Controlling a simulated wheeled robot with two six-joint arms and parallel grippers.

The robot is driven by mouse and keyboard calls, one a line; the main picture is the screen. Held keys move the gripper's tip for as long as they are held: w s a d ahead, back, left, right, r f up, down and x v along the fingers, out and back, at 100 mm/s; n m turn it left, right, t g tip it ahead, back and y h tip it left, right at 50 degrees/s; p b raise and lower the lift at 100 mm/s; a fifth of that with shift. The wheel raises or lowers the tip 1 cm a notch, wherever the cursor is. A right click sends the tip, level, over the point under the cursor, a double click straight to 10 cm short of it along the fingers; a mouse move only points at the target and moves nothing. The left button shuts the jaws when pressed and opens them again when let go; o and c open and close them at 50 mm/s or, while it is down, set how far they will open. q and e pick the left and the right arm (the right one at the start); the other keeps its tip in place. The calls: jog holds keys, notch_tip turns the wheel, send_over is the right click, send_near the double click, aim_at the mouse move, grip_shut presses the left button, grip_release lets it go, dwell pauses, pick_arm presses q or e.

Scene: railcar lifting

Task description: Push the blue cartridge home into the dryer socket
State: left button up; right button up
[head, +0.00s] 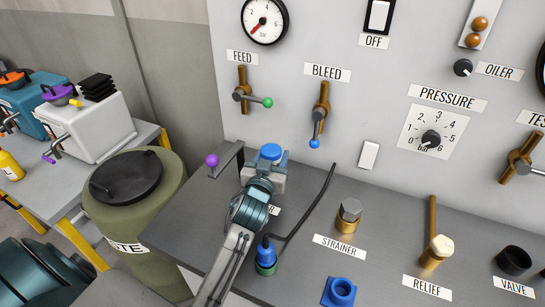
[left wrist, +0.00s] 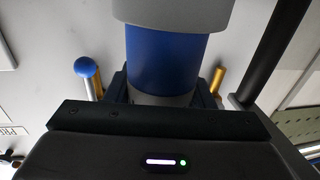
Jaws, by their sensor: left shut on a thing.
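The blue cartridge (head: 271,152) shows its round blue top at the back of the bench, beside the lever with the purple knob (head: 212,160). In the left wrist view the cartridge (left wrist: 165,62) is a blue cylinder between grey parts. My left gripper (head: 264,172) is shut around it; in the left wrist view its dark fingers (left wrist: 161,92) lie on both sides of a grey section. A wider grey collar (left wrist: 170,14) meets the other end of the blue part. My arm hides the cartridge's lower end and the dryer socket, so I cannot tell the seating depth. My right gripper is out of view.
The strainer (head: 348,215), a blue holder (head: 341,291) and the relief valve (head: 437,250) stand farther right. The gauge panel (head: 340,65) rises behind; a drum (head: 135,205) stands left.

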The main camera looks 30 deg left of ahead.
pick_arm(q)
jog(key=shift+w, duration=0.15)
dwell(0.3)
jog(key=shift+r, duration=0.2)
jog(key=shift+w+a+r, duration=0.1)
jog(key=shift+w+a, duration=0.05)
jog(key=shift+w, duration=0.05)
dwell(0.5)
dwell(0.5)
